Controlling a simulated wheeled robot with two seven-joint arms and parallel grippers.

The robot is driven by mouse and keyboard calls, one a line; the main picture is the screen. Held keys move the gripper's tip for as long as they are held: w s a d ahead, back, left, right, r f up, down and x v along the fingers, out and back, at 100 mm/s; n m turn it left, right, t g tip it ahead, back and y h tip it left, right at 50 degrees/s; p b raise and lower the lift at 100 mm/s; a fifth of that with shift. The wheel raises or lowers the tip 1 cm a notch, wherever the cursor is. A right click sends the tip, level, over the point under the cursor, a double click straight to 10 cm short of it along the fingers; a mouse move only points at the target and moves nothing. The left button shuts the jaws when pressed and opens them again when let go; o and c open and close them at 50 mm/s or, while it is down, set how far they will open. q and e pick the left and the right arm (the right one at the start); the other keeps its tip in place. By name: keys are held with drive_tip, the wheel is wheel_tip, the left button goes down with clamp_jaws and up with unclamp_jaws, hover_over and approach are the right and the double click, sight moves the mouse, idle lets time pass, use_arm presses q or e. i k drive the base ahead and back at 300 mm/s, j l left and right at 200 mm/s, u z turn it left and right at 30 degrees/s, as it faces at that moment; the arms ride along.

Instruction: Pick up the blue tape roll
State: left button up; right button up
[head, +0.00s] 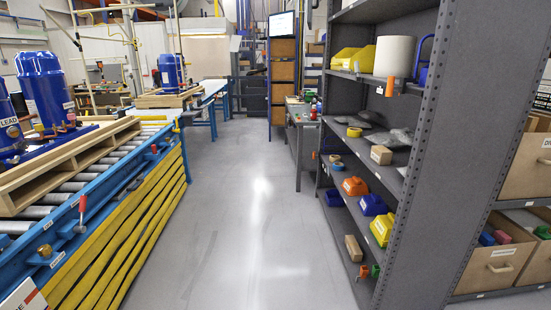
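I cannot make out a clearly blue tape roll. On the grey shelf rack (420,150), a yellow ring-shaped roll (354,132) lies on the second shelf. A small tan roll (335,158) lies on the shelf below, with a small blue item (338,167) just beneath it that is too small to identify. A blue loop-shaped thing (424,50) shows at the right end of the upper shelf, partly hidden by the rack's side. Neither of my grippers is in view.
The rack also holds a white cylinder (394,56), yellow bins (354,60), a cardboard box (381,155) and an orange bin (354,186). A blue roller conveyor (100,200) with pallets and blue compressors (47,90) runs along the left. The grey floor aisle (240,220) between is clear.

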sight(336, 166)
drive_tip(key=i, duration=2.7)
drive_tip(key=i+j+z, duration=0.1)
drive_tip(key=i+z, duration=0.35)
drive_tip(key=i+j+z, duration=0.4)
drive_tip(key=i, duration=0.25)
drive_tip(key=i+j+z, duration=0.45)
drive_tip(key=i, duration=0.1)
